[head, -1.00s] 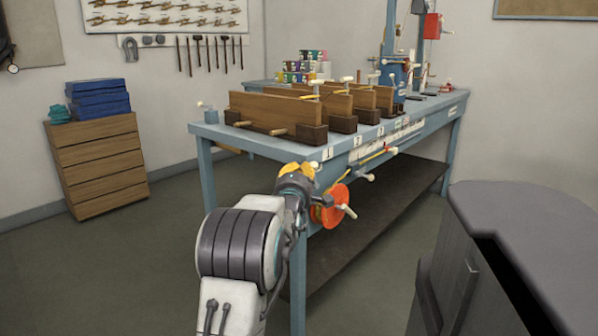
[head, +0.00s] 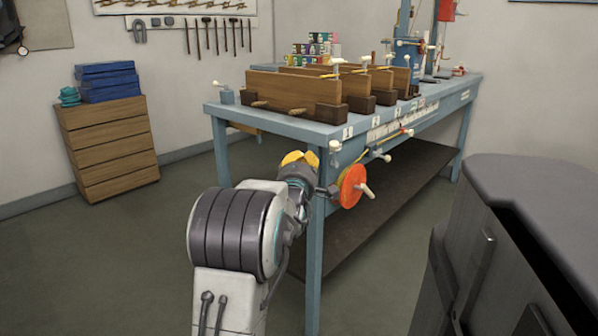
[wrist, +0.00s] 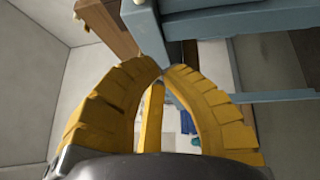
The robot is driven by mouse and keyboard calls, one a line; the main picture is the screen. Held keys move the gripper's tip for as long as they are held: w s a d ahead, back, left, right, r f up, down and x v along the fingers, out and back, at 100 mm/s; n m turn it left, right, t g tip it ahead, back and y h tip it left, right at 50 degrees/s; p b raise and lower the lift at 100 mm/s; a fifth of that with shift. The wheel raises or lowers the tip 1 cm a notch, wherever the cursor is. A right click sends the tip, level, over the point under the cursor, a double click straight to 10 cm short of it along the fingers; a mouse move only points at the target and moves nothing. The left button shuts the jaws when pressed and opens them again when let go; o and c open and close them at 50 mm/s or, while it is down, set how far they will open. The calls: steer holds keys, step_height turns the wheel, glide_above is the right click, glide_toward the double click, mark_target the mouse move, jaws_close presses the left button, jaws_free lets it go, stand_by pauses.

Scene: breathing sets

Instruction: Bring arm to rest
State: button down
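My arm rises from the bottom of the head view. My gripper (head: 300,157) is small there, with yellow fingers beside the near left corner of the blue workbench (head: 300,127). Part of the gripper is hidden behind my wrist. In the wrist view, the two ribbed yellow fingers of my gripper (wrist: 162,69) curve inward and their tips meet. A narrow yellow strip shows in the gap between them; I cannot tell what it is. I see no object held at the tips.
An orange disc with a handle (head: 352,186) is at the bench's front, close right of my wrist. Wooden boards in dark blocks (head: 292,89) stand on the bench. A dark cabinet (head: 530,200) stands at right, a wooden drawer unit (head: 108,150) at left. Floor between is clear.

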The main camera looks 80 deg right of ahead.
steer(key=shift+a+f, duration=0.25)
steer(key=shift+a, duration=1.2)
steer(key=shift+a+f, duration=0.2)
steer(key=shift+a, duration=1.2)
